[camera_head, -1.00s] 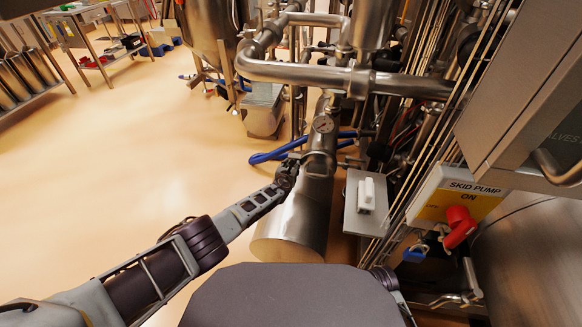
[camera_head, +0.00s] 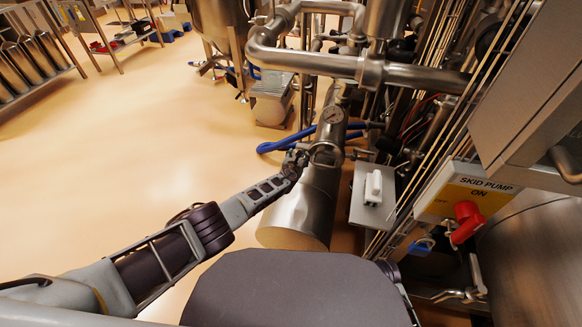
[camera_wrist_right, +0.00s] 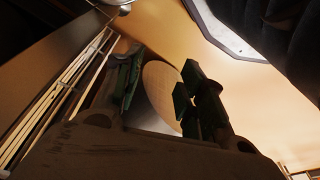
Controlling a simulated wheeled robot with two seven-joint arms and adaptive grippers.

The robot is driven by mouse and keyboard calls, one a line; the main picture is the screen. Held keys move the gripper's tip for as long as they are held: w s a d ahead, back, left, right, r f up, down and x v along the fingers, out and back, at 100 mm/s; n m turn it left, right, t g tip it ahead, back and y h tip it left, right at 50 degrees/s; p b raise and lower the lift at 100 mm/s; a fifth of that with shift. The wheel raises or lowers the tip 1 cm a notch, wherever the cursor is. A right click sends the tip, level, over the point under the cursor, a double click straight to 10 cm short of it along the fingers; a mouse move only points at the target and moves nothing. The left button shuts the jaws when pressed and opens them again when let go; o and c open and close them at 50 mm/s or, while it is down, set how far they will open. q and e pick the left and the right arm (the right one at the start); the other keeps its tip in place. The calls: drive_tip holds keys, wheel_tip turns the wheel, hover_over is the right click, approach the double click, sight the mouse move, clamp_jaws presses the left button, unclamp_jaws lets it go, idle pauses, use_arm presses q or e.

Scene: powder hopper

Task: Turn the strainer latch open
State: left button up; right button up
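I cannot make out the latch clearly; small metal parts by the collar are partly hidden by my gripper. My left gripper (camera_head: 298,157) is at the left side of this collar, close to or touching it. Its fingers are too small to tell open from shut. My right gripper (camera_wrist_right: 160,88) shows in the right wrist view with its fingers apart and nothing between them. A round pale cylinder end lies beyond them.
A grey plate with a white handle (camera_head: 374,187) is right of the strainer. Further right are a SKID PUMP ON panel (camera_head: 468,190) and its red knob (camera_head: 467,221). Blue hoses (camera_head: 275,145) lie behind my left gripper. The floor at left (camera_head: 150,140) is clear.

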drive_tip(key=shift+s+d+f+h+p, duration=0.15)
drive_tip(key=shift+s+d+f+p, duration=1.35)
drive_tip(key=shift+f, duration=1.85)
drive_tip(key=shift+s+d+f+h+p, duration=0.2)
drive_tip(key=shift+s+d+f+p, duration=1.2)
drive_tip(key=shift+f, duration=1.9)
drive_tip(key=shift+s+d+f+h+p, duration=0.15)
drive_tip(key=shift+s+d+f+p, duration=1.35)
drive_tip(key=shift+f, duration=1.85)
use_arm(q)
drive_tip(key=p+v, duration=0.7)
drive_tip(key=v, duration=0.8)
drive_tip(key=shift+s+a+r+p, duration=0.2)
drive_tip(key=shift+a+r+p, duration=0.05)
drive_tip(key=shift+a+p, duration=0.1)
use_arm(e)
drive_tip(key=s+d, duration=0.5)
drive_tip(key=s, duration=0.6)
drive_tip(key=shift+s+d+r+g+h, duration=0.2)
drive_tip(key=shift+s+r+g+h, duration=0.1)
drive_tip(key=shift+s, duration=0.1)
